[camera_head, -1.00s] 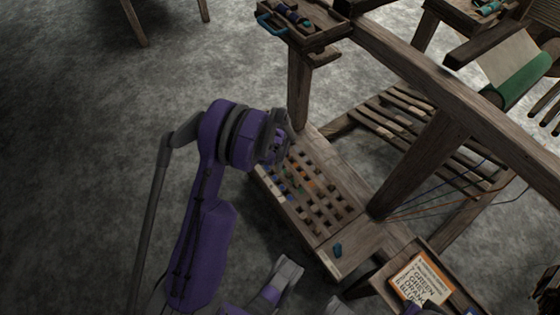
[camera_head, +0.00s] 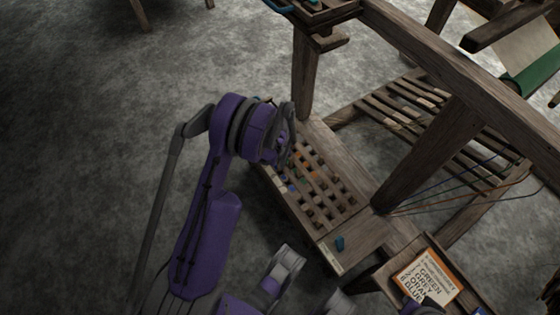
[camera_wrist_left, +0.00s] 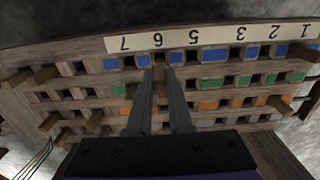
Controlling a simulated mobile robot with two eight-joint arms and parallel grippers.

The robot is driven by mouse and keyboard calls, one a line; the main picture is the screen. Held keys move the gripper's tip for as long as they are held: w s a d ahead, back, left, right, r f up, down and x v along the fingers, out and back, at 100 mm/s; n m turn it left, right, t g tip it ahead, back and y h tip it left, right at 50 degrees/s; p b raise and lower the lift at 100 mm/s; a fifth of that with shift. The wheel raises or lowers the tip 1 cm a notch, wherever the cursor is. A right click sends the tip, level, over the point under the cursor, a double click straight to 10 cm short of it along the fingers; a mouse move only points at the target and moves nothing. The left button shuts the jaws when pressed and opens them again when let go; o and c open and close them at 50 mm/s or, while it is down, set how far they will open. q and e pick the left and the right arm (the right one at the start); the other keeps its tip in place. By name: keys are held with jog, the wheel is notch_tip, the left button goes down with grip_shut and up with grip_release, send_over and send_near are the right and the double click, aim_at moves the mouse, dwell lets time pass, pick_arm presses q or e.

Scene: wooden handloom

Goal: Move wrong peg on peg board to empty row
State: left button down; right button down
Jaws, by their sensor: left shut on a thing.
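The wooden peg board (camera_head: 352,205) lies on the loom frame, its far left part hidden behind my left arm. The left wrist view shows it upside down, with a number strip (camera_wrist_left: 228,34) and square holes. Blue pegs (camera_wrist_left: 212,55) fill much of the row by the numbers; green pegs (camera_wrist_left: 207,84) and orange pegs (camera_wrist_left: 207,106) show in other rows. My left gripper (camera_wrist_left: 161,72) is at the board near number 6, its fingers closed on a small brownish peg (camera_wrist_left: 160,72). In the head view its fingertips are hidden behind the wrist. My right gripper is not identifiable.
A card with colour names (camera_head: 428,278) is at lower right. Thick loom beams (camera_head: 430,160) stand right of the board. Open floor (camera_head: 90,150) is on the left.

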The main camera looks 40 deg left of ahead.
pick_arm(q)
jog(key=shift+f+b, duration=0.6)
jog(key=shift+f, duration=1.5)
jog(key=c, duration=0.8)
grip_release()
jog(key=shift+o, duration=0.2)
notch_tip(320, 180, up, 11)
jog(key=p, duration=0.3)
